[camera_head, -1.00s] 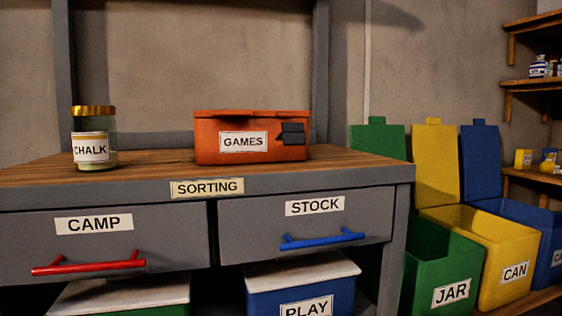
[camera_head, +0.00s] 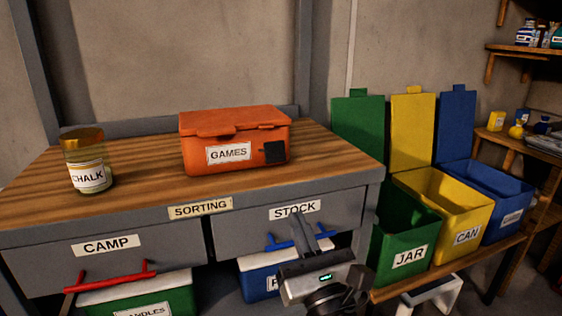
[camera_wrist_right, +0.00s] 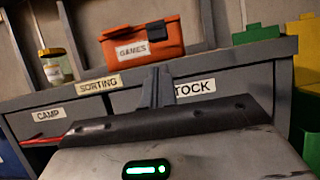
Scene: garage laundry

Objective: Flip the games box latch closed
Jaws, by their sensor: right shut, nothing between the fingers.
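The orange games box (camera_head: 235,139) stands on the wooden top of the sorting bench, its lid down and its GAMES label facing me. Its black latch (camera_head: 274,152) is on the front face, right of the label. In the right wrist view the latch (camera_wrist_right: 157,33) looks like a dark flap jutting from the box front; its exact angle is hard to tell. My right gripper (camera_head: 304,216) is shut and empty, in front of the STOCK drawer, below and to the right of the latch and apart from it. Its fingers rise in the wrist view (camera_wrist_right: 157,72). My left gripper is out of view.
A chalk jar (camera_head: 86,160) stands left on the bench top (camera_head: 135,160). The CAMP drawer's red handle (camera_head: 112,276) and the STOCK drawer's blue handle (camera_head: 290,240) stick out in front. Open green, yellow and blue bins (camera_head: 440,205) stand right. Space above the bench front is clear.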

